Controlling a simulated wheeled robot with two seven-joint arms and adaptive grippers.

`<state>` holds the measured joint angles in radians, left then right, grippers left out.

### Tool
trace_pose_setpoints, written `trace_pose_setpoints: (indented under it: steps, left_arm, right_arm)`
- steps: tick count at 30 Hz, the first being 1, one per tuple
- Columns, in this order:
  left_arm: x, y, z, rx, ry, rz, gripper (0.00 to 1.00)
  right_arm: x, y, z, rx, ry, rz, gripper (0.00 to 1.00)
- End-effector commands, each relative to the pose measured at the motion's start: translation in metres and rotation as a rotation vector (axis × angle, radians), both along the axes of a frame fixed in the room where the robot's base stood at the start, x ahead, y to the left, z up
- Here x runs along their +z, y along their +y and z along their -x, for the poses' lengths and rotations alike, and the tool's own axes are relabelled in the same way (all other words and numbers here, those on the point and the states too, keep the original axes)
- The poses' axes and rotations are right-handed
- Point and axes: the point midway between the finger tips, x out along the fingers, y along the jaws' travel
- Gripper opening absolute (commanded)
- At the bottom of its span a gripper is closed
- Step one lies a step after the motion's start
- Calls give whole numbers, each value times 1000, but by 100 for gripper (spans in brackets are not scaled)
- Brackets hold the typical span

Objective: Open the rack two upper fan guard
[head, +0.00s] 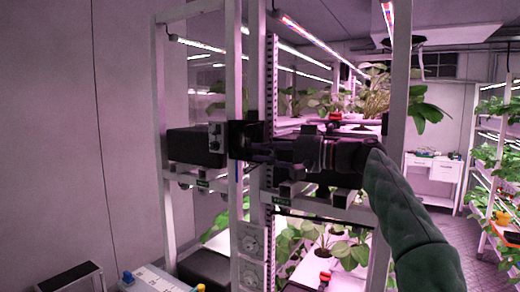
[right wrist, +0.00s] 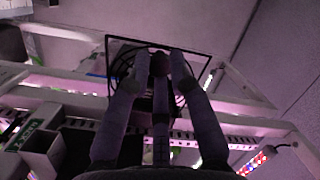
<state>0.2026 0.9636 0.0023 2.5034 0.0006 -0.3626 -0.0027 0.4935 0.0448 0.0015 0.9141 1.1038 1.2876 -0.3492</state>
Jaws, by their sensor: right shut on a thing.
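The fan guard (head: 240,134) is a small dark square panel at the rack's upright in the head view. In the right wrist view the guard (right wrist: 200,52) shows as a square black frame with curved rings inside. My right gripper (right wrist: 159,62) is shut on a small round knob (right wrist: 159,66) at the guard's middle. In the head view the right gripper (head: 262,148) reaches in from the right, its fingers at the guard. How far the guard stands from its seat cannot be told. My left gripper is not in view.
White rack posts (head: 400,120) stand close beside my right arm. Planted shelves with lights lie behind. A control panel (head: 250,245) is below the guard. A grey box (head: 150,280) stands at the bottom left.

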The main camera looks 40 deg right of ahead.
Motion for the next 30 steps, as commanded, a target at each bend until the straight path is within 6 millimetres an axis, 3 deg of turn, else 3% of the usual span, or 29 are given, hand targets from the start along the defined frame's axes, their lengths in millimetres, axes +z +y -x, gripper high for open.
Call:
trace_pose_setpoints:
  steps: [14,15,18,30]
  left_arm:
    - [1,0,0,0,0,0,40]
    - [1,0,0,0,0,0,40]
    - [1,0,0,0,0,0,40]
    - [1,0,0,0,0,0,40]
  right_arm:
    - [-2,-2,1,13,2,1,0]
    - [-2,-2,1,13,2,0,24]
    - [-2,-2,1,13,2,0,46]
    - [-1,-4,4,11,0,0,46]
